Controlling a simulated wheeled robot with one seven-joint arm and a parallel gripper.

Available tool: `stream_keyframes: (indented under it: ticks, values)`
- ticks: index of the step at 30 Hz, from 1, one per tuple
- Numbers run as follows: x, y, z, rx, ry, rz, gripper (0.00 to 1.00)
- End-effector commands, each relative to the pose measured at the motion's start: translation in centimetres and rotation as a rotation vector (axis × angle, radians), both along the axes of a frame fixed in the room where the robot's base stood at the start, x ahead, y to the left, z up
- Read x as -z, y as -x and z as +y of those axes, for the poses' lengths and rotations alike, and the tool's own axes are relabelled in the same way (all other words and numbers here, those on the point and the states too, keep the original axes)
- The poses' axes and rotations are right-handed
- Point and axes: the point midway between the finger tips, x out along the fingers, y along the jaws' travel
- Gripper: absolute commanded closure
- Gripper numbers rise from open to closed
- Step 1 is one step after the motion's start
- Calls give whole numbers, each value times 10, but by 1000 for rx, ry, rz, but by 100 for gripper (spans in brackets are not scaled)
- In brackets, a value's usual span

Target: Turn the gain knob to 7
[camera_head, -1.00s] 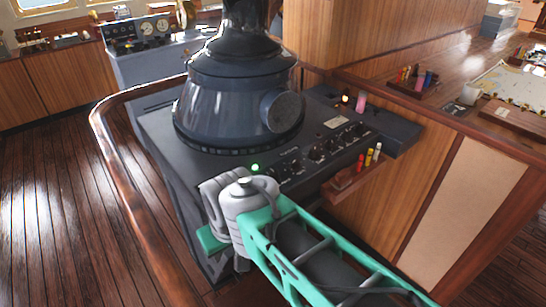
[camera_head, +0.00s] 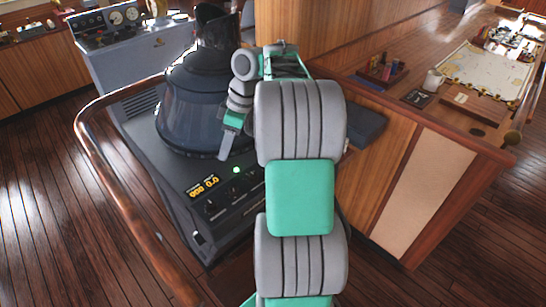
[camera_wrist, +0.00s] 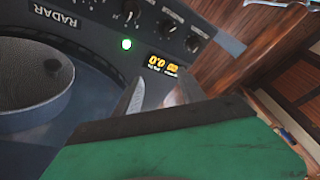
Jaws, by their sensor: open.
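The dark radar console (camera_head: 150,128) carries a sloped control panel with a row of black knobs. Two knobs show in the head view (camera_head: 212,206), left of my arm; the others are hidden behind it. The wrist view shows several knobs (camera_wrist: 168,25) near a lit green lamp (camera_wrist: 126,44). The knob labels are too small to read, so I cannot tell which is gain. An amber display (camera_head: 204,187) shows zeros and also appears in the wrist view (camera_wrist: 162,63). My gripper (camera_head: 227,148) is open, above the panel and beside the radar housing, apart from the knobs.
The bulky radar housing (camera_head: 190,105) stands close to my gripper. A curved wooden handrail (camera_head: 105,160) runs around the console's left side. Free floor (camera_head: 50,210) is at left.

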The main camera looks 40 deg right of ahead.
Motion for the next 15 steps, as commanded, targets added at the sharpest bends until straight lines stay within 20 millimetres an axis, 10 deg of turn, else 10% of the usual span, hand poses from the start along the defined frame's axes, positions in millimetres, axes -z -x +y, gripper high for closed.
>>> stream_keyframes:
  ticks: [3,6,15]
  values:
    - [23,16,-95,-169,-1,-66,52]
    - [37,38,-141,-284,13,-109,52]
    - [76,50,-156,-364,24,-135,52]
